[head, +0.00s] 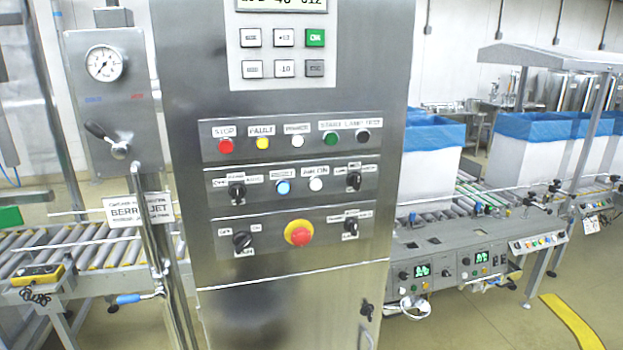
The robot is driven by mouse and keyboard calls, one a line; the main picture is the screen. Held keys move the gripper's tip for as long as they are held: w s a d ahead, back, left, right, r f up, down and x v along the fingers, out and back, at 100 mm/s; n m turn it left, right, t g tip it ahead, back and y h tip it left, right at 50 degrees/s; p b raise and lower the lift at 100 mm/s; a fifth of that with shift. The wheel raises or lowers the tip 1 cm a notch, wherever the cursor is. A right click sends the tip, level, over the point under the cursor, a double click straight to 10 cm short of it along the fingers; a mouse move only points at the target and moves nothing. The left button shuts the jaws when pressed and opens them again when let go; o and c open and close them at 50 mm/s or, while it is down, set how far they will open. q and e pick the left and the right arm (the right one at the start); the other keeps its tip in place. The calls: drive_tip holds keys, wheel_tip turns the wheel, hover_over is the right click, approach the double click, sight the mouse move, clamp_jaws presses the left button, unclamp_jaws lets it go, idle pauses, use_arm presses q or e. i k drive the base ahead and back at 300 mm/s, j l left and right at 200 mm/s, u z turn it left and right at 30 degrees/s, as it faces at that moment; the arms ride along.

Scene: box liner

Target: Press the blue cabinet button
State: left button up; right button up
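The blue button (283,187) is on the middle control strip of the steel cabinet (285,260), in the centre of the head view. It is small, round and light blue with a pale ring, and a small label sits above it. A black rotary switch (236,191) is to its left and a white button (316,184) is close on its right. Neither of my grippers shows in the head view. Nothing covers the blue button.
A red emergency stop (298,233) on yellow is just below. Above are red (225,146), yellow (263,143) and green (330,138) buttons or lamps. A gauge panel (113,100) with pipe stands left. Roller conveyors flank the cabinet; blue-lined white boxes (533,155) are right.

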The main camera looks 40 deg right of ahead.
sight(283, 188)
drive_tip(key=z, duration=1.1)
